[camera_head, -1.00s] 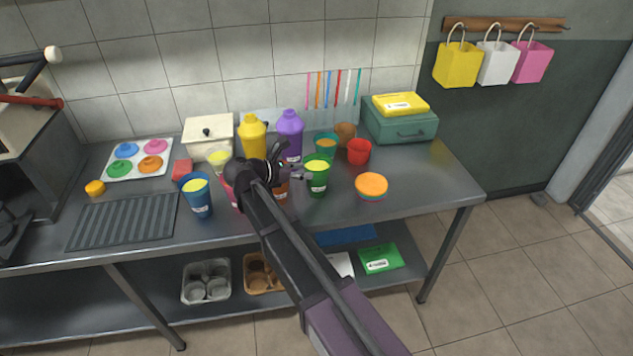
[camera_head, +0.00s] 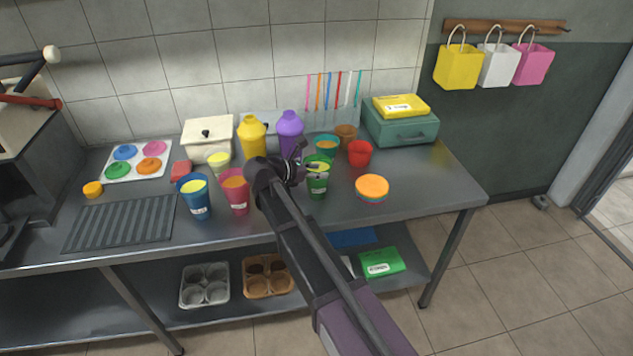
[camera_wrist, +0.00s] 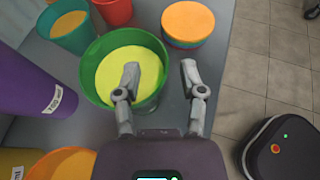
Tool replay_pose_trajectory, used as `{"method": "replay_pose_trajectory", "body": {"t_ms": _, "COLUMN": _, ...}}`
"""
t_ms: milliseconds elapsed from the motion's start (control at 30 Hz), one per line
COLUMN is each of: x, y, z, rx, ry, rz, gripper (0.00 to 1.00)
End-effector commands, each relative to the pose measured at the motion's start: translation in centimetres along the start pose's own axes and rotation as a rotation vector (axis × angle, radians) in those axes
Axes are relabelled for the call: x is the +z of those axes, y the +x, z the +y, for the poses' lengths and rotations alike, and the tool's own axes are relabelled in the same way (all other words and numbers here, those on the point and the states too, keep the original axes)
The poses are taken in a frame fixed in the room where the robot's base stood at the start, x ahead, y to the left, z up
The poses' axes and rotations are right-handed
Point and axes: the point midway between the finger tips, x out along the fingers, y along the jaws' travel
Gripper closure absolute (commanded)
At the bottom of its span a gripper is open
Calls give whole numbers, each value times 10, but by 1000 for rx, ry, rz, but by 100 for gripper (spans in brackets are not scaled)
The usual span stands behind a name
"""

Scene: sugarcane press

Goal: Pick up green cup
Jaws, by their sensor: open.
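The green cup (camera_head: 317,187) stands upright on the metal table, filled with yellow-green liquid and bearing a white label. In the wrist view the green cup (camera_wrist: 88,82) sits at upper left of centre. My gripper (camera_head: 318,160) is open at the cup. In the wrist view my gripper (camera_wrist: 160,74) has its left fingertip over the liquid, inside the rim outline, and its right fingertip outside the cup on the right. I cannot tell whether the fingers reach below the rim or touch it. My wrist hides part of the table left of the cup.
A red cup (camera_head: 360,152), teal cup (camera_head: 326,144) and stacked orange-topped lids (camera_head: 372,186) stand close by. A purple bottle (camera_head: 290,124) and yellow bottle (camera_head: 251,134) stand behind. Pink (camera_head: 235,191) and blue (camera_head: 195,197) cups stand left. The front right table corner is clear.

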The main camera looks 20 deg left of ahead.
Motion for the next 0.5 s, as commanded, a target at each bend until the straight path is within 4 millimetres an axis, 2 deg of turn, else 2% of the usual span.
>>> {"method": "replay_pose_trajectory", "body": {"t_ms": 100, "x": -2, "y": 15, "z": 0, "rx": -1, "ry": 0, "rz": 0, "gripper": 48}}
{"method": "replay_pose_trajectory", "body": {"t_ms": 200, "x": -1, "y": 22, "z": 0, "rx": -1, "ry": -1, "rz": 0, "gripper": 48}}
{"method": "replay_pose_trajectory", "body": {"t_ms": 500, "x": 0, "y": 24, "z": 0, "rx": 1, "ry": -1, "rz": 0, "gripper": 48}}
